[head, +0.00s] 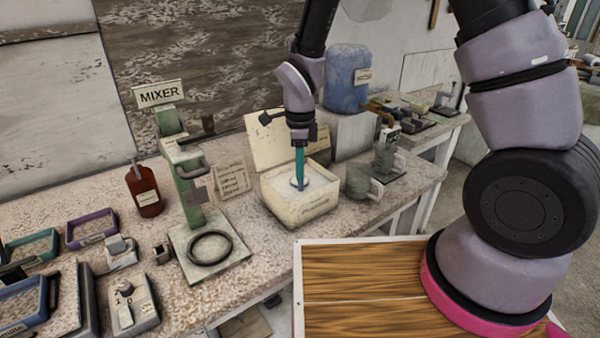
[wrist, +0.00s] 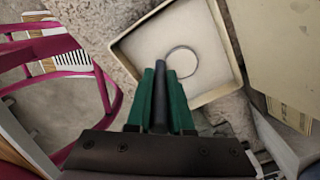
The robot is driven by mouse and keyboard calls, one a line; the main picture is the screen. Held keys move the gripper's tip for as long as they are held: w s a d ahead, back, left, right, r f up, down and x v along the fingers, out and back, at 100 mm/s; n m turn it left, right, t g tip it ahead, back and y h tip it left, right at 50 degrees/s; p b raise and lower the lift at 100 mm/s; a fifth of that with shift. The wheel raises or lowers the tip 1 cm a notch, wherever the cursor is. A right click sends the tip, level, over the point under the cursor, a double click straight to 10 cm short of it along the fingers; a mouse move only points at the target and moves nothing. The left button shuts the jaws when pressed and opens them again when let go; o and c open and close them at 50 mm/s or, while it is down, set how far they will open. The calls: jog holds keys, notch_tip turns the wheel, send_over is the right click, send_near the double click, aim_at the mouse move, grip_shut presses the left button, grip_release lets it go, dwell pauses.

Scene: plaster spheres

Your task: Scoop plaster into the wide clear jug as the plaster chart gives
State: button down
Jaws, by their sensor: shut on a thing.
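My gripper (head: 299,181) reaches straight down into the open cream plaster box (head: 303,213). In the wrist view, its green fingers (wrist: 160,98) are shut on the dark handle of a scoop (wrist: 161,78). A thin round rim lies beyond the handle against the white plaster (wrist: 206,42); how full the scoop is cannot be told. The wide clear jug (head: 360,183) stands on the bench just right of the box, its handle to the right. A second clear jug (head: 384,157) stands behind it. A card with lines of writing (head: 232,179), perhaps the plaster chart, leans left of the box, too small to read.
The green mixer (head: 192,195) with a black ring on its base stands left of the box. A brown bottle (head: 144,190), trays and a scale-like device (head: 132,305) are further left. A blue water container (head: 347,80) stands behind. The box's raised lid (head: 277,138) is at its back.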

jog(key=shift+r, duration=4.15)
